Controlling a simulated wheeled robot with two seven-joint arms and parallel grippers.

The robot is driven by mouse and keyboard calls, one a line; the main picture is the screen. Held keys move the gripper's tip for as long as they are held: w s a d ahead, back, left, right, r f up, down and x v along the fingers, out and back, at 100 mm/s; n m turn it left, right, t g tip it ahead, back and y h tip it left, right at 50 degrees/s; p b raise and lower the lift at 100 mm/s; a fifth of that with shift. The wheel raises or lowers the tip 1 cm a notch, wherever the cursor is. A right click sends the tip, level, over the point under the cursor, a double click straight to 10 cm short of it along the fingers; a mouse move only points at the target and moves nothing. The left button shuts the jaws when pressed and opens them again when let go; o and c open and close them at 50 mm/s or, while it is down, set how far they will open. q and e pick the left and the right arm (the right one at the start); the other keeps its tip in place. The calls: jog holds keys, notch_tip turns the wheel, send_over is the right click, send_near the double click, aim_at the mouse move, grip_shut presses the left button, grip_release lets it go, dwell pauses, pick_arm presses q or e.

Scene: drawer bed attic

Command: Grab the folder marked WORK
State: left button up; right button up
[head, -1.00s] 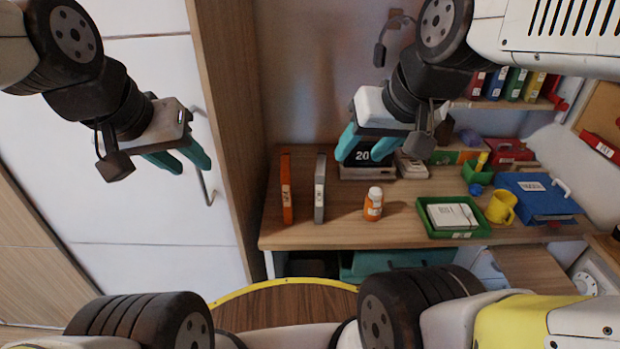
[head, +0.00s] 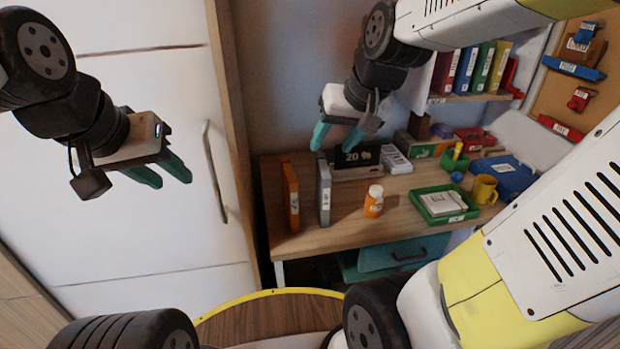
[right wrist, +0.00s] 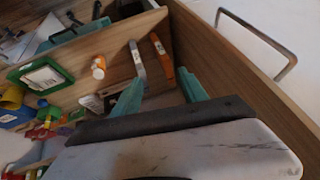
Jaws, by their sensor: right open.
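An orange folder (head: 290,193) and a grey folder (head: 324,190) stand upright at the left end of the desk, each with a label too small to read. In the right wrist view the grey folder (right wrist: 137,60) and orange folder (right wrist: 162,57) show beyond the fingers. Red, blue, green and yellow binders (head: 480,68) stand on the wall shelf; I cannot tell which is marked WORK. My right gripper (head: 334,140) is open and empty, above and behind the grey folder in the picture; its fingers (right wrist: 160,88) are apart. My left gripper (head: 172,175) is open and empty before the white wardrobe.
The desk (head: 345,228) also holds an orange pill bottle (head: 373,202), a green tray (head: 445,205), a yellow mug (head: 484,189), a blue case (head: 505,176) and a dark sign (head: 357,158). The wardrobe door handle (head: 214,170) and wooden side panel (head: 235,140) are at left.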

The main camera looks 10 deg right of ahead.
aim_at(325, 170)
jog(key=w+d+f+h, duration=0.1)
jog(key=w+f, duration=0.5)
jog(key=w+d+f, duration=0.1)
jog(key=w+f, duration=0.4)
jog(key=w, duration=0.2)
jog(key=w+d+f+g+h, duration=0.1)
jog(key=w+f, duration=0.5)
jog(key=shift+w+d+f+m+h, duration=0.15)
jog(key=shift+f+m+h, duration=0.15)
jog(key=shift+f+m, duration=0.1)
jog(key=shift+w+d+f, duration=0.15)
jog(key=shift+w+f, duration=0.2)
jog(key=shift+f, duration=0.3)
jog(key=x, duration=0.6)
jog(key=shift+w, duration=0.5)
jog(key=shift+w+f, duration=0.15)
jog(key=shift+f, duration=0.2)
jog(key=shift+f, duration=0.25)
grip_shut()
